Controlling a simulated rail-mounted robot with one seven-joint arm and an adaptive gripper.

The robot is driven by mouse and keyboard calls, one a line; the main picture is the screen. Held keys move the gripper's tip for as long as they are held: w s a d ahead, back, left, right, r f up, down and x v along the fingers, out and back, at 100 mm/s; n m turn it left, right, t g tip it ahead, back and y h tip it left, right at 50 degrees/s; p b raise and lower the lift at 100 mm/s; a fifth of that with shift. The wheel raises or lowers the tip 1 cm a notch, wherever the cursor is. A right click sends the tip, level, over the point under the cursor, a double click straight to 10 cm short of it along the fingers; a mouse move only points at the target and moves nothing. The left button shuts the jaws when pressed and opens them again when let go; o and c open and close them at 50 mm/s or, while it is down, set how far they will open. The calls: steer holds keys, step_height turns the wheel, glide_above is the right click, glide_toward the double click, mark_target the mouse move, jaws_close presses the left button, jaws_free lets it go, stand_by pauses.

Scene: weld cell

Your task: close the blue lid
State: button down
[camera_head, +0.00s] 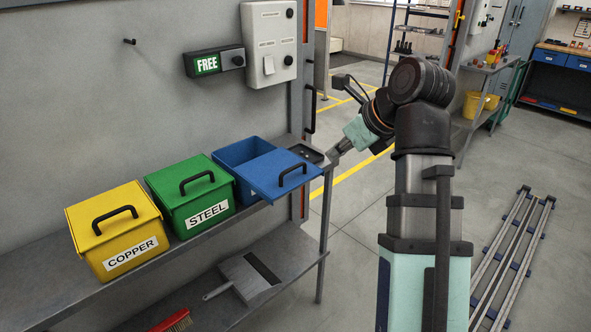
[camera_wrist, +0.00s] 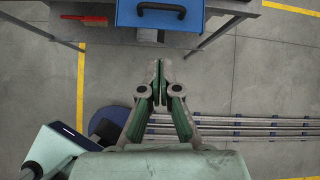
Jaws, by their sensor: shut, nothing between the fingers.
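The blue lid (camera_head: 277,181) with its black handle lies slid toward the front right on the blue box (camera_head: 232,162). It overhangs the shelf's front edge, and the back left part of the box is uncovered. My gripper (camera_head: 333,156) is to the right of the lid, apart from it, with its fingers small in this view. In the wrist view my gripper (camera_wrist: 157,64) has its fingers together and empty. The blue lid (camera_wrist: 160,18) with its handle shows beyond the fingertips at the top.
A green STEEL box (camera_head: 189,195) and a yellow COPPER box (camera_head: 114,230) stand left of the blue box with lids on. A grey dustpan (camera_head: 239,281) and red brush (camera_head: 174,321) lie on the lower shelf. Rails (camera_head: 514,258) lie on the floor at right.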

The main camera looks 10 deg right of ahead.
steer(key=m, duration=0.1)
steer(key=b, duration=0.2)
glide_toward(305, 167)
steer(key=s+a+f, duration=0.2)
steer(key=a+f, duration=0.1)
steer(key=f, duration=0.1)
steer(key=w, duration=0.1)
steer(key=w+a, duration=0.1)
steer(key=shift+w+a+f, duration=0.25)
steer(key=shift+w+a, duration=0.05)
steer(key=shift+w, duration=0.1)
steer(key=shift+w+a+f, duration=0.1)
steer(key=shift+w+a, duration=0.15)
steer(key=shift+w, duration=0.15)
